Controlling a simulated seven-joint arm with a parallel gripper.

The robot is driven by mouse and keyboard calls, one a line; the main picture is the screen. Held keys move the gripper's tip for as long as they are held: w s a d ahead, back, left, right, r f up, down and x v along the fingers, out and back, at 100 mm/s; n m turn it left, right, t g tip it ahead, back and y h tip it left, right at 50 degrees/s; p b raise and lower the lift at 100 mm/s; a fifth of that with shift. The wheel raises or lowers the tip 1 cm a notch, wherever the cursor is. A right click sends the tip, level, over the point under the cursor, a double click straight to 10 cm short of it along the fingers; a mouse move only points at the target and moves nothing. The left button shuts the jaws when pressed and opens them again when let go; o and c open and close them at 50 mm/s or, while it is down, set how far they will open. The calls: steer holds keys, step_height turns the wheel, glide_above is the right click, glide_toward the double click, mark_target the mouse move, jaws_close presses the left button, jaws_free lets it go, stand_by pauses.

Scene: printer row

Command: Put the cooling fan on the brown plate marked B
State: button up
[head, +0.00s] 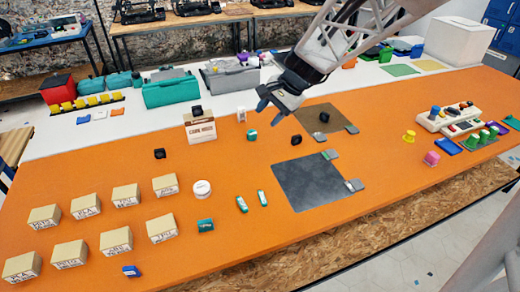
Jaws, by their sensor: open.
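My gripper (270,112) is open and empty, above the orange table left of the brown plate (312,113). The plate lies flat and is partly covered by a small dark round item (324,117); a grey tab sits at its right corner, its marking too small to read. Small black items that could be the cooling fan are a blocky one (159,153) at left, and one (296,139) just in front of the brown plate. I cannot tell which is the fan. None is between the fingers.
A dark grey plate (305,185) lies in front of the brown one. A small teal-and-white box (251,135) is below my gripper. A white-and-brown carton (201,130) stands to the left. Several labelled cardboard boxes (116,241) fill the left front.

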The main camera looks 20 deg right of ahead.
steer(key=s+a+r+n+h, duration=0.1)
steer(key=s+a+n, duration=0.3)
steer(key=s, duration=0.7)
steer(key=s+a+r+n+h, duration=0.1)
steer(key=s+a+n+h, duration=0.3)
steer(key=s+n, duration=0.3)
steer(key=s, duration=0.4)
steer(key=shift+s+h, duration=0.3)
steer(key=shift+s, duration=0.1)
